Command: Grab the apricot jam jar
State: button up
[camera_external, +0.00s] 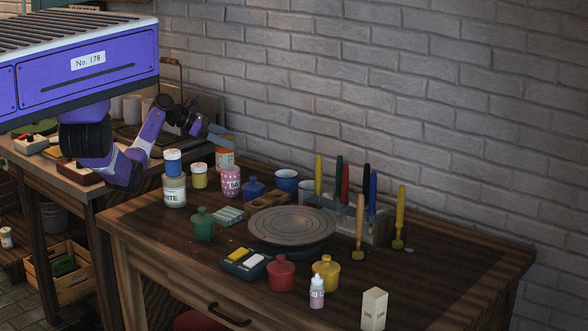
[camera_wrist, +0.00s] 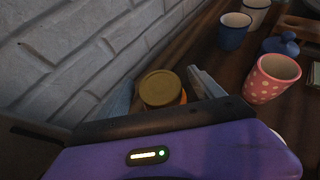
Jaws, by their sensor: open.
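A jar with an orange body and a pale label (camera_external: 225,158) stands at the back left of the dark table, by the wall; it looks like the apricot jam jar. In the wrist view its round golden-brown lid (camera_wrist: 160,87) shows, with a little orange below it. My gripper (camera_external: 216,138) reaches in from the left at the jar's upper part. In the wrist view my gripper (camera_wrist: 162,90) is open, with one grey finger on each side of the lid. Whether either finger touches the jar I cannot tell. The jar's lower part is hidden there by my gripper body.
A blue lidded pot (camera_external: 253,187) and blue cup (camera_external: 287,181) are to the right. The brick wall (camera_wrist: 75,50) is near my gripper.

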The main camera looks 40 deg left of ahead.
jog(key=shift+x, duration=1.3)
jog(key=shift+r, duration=0.1)
grip_shut()
